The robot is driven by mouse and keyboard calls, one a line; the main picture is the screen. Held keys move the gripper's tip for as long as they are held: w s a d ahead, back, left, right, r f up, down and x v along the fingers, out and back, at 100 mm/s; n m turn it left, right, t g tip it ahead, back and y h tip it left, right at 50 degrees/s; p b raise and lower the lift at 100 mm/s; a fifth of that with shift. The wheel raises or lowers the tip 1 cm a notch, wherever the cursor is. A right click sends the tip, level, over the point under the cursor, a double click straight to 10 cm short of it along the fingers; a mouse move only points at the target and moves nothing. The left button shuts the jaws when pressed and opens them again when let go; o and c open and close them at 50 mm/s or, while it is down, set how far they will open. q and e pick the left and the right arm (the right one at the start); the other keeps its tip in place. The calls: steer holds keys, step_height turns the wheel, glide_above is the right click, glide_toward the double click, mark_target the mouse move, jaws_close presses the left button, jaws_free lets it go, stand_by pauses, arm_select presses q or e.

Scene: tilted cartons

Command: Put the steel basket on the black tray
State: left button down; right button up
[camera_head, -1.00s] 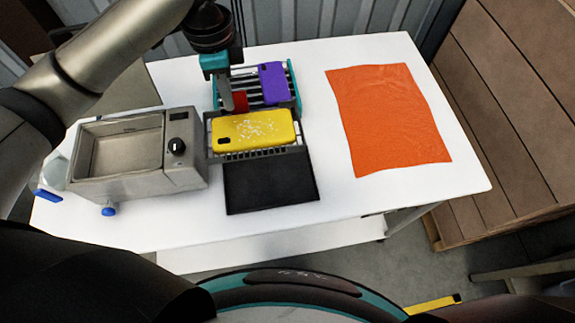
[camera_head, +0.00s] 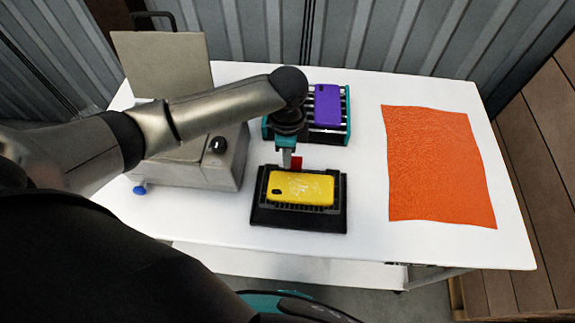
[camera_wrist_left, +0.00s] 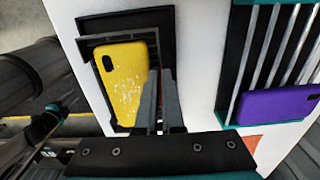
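The steel basket (camera_head: 338,190) is a dark grey slatted basket holding a yellow phone case (camera_head: 300,189). In the head view it lies over the black tray (camera_head: 300,220), toward its back, with a bare tray strip in front. I cannot tell whether it rests fully on the tray. My left gripper (camera_head: 287,163) points down at the basket's back edge. In the left wrist view its two grey fingers (camera_wrist_left: 160,98) are close together on the basket's rim, beside the yellow case. The fingers hide part of the basket wall. My right gripper is not in view.
A teal rack (camera_head: 347,125) with a purple phone case (camera_head: 327,106) stands behind the tray. A grey steel appliance (camera_head: 215,175) with a raised lid (camera_head: 160,65) is at left. An orange cloth (camera_head: 438,165) covers the right side. Free white table lies between tray and cloth.

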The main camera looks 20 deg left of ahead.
arm_select(q)
steer(key=shift+f+b, duration=0.3)
steer(key=shift+f, duration=1.75)
steer(key=shift+f, duration=0.1)
steer(key=c, duration=1)
jaws_free()
steer(key=shift+c, duration=0.2)
step_height(320, 180, up, 12)
steer(key=shift+r+p, duration=0.15)
steer(key=shift+p, duration=0.75)
